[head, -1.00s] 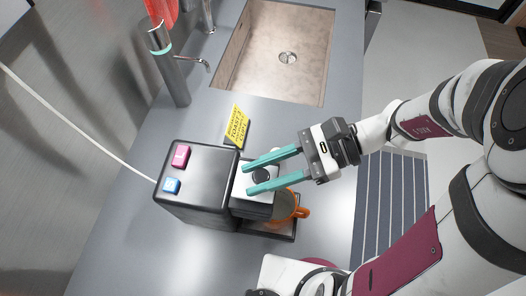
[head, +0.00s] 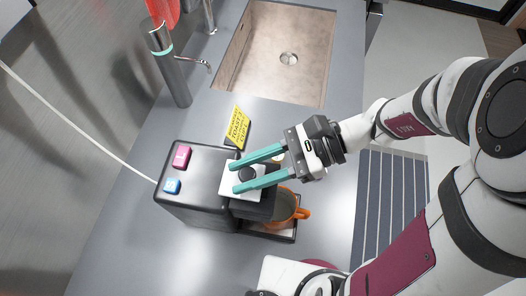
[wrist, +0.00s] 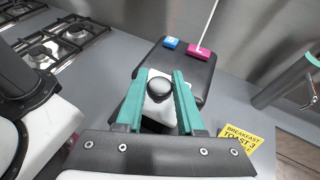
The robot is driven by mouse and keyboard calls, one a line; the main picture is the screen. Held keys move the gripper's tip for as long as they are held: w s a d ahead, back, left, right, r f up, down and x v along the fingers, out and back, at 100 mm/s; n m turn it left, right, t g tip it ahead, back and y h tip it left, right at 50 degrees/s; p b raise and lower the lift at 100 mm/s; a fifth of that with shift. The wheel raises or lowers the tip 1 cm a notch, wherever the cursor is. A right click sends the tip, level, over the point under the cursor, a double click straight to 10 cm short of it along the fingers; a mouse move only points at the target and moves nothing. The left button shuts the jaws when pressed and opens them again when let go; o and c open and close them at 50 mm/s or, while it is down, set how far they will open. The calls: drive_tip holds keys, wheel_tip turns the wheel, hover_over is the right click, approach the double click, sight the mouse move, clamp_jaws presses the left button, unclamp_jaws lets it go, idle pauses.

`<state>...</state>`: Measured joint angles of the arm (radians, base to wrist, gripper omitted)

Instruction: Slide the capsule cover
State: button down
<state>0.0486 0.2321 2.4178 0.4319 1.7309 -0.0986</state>
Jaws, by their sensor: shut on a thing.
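The capsule cover (head: 228,182) is a white plate with a round black knob (head: 248,173), on top of the dark coffee machine (head: 190,190). In the wrist view the cover (wrist: 155,111) and its knob (wrist: 160,89) lie between my teal fingers. My gripper (head: 233,177) is shut on the knob, one finger on each side; it also shows in the wrist view (wrist: 160,74). The fingers hide part of the cover. An orange mug (head: 303,213) stands under the front of the machine.
Pink (head: 181,156) and blue (head: 172,185) buttons sit on the machine top. A yellow sign (head: 237,126) stands close beside it. A sink (head: 285,30) and tap (head: 170,65) are farther back. Stove burners (wrist: 50,55) show in the wrist view.

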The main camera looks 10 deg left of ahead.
sight(229, 177)
drive_tip(key=a, duration=0.3)
drive_tip(key=shift+a, duration=0.25)
drive_tip(key=c, duration=0.5)
unclamp_jaws()
drive_tip(key=shift+s, duration=0.1)
drive_tip(key=v, duration=1.6)
drive_tip(key=shift+a+r, duration=0.1)
